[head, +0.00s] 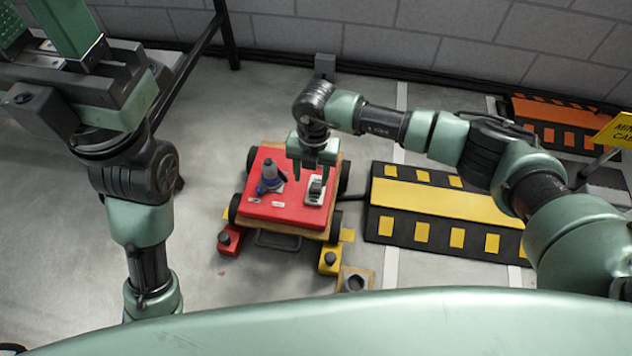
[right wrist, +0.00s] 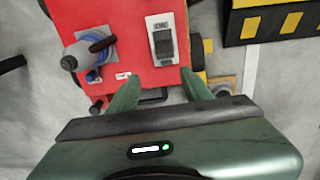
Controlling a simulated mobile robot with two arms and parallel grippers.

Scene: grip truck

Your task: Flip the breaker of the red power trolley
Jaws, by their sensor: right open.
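The red power trolley (head: 288,212) stands on the floor at the middle of the head view. Its breaker (head: 316,191), a dark rocker on a pale plate, is on the right of the red top. In the right wrist view the breaker (right wrist: 163,42) shows an "ON" label at its far end. My right gripper (head: 311,177) is open and empty above the trolley, its fingers pointing down near the breaker. I cannot tell any contact. My left gripper (head: 38,22) is at the top left, away from the trolley, fingers apart, tips cut off by the frame.
A grey-blue plug or connector (head: 268,177) stands on the trolley's left side. A black-and-yellow cable ramp (head: 440,200) lies to the right. Red (head: 230,238) and yellow (head: 330,260) blocks sit by the trolley's near corners. Open floor lies to the left.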

